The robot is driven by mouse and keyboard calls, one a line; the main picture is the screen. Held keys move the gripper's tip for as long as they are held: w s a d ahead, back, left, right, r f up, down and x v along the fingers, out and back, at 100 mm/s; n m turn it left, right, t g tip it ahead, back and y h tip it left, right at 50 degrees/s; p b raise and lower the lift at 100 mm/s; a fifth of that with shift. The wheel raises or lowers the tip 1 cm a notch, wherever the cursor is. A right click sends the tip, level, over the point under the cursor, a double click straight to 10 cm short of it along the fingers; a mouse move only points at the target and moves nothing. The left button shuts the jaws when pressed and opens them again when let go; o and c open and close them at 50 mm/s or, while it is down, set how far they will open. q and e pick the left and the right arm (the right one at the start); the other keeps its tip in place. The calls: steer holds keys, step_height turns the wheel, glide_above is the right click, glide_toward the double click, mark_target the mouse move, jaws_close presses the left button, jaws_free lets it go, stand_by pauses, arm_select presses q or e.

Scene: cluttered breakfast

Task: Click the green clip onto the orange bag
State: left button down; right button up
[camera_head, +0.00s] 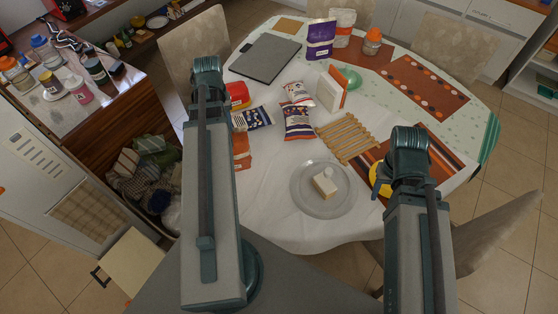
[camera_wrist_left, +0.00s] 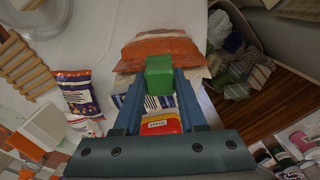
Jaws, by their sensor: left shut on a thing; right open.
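The orange bag (camera_wrist_left: 165,45) lies on the white cloth, just beyond my left fingertips in the left wrist view. In the head view only part of the orange bag (camera_head: 241,146) shows beside my left arm. My left gripper (camera_wrist_left: 160,80) is shut on the green clip (camera_wrist_left: 160,75). The clip's far end overlaps the bag's near edge; I cannot tell whether it grips it. The left fingers are hidden behind the arm in the head view. My right gripper (camera_head: 388,172) is at the table's right side, open, its fingers mostly hidden by its wrist.
A red and yellow packet (camera_wrist_left: 160,124) lies beneath my left fingers. Blue-and-white snack bags (camera_head: 298,122), a wooden rack (camera_head: 347,138) and a glass plate (camera_head: 305,205) with a pale block are to the right. A yellow item (camera_head: 379,183) is beside my right wrist.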

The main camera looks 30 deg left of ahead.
arm_select(q)
steer(key=shift+f+b, duration=0.65)
steer(key=shift+f, duration=0.1)
stand_by(0.3)
steer(key=shift+c, duration=2)
jaws_free()
steer(key=shift+c, duration=0.2)
steer(key=shift+c, duration=1.2)
step_height(320, 180, up, 7)
steer(key=p, duration=0.7)
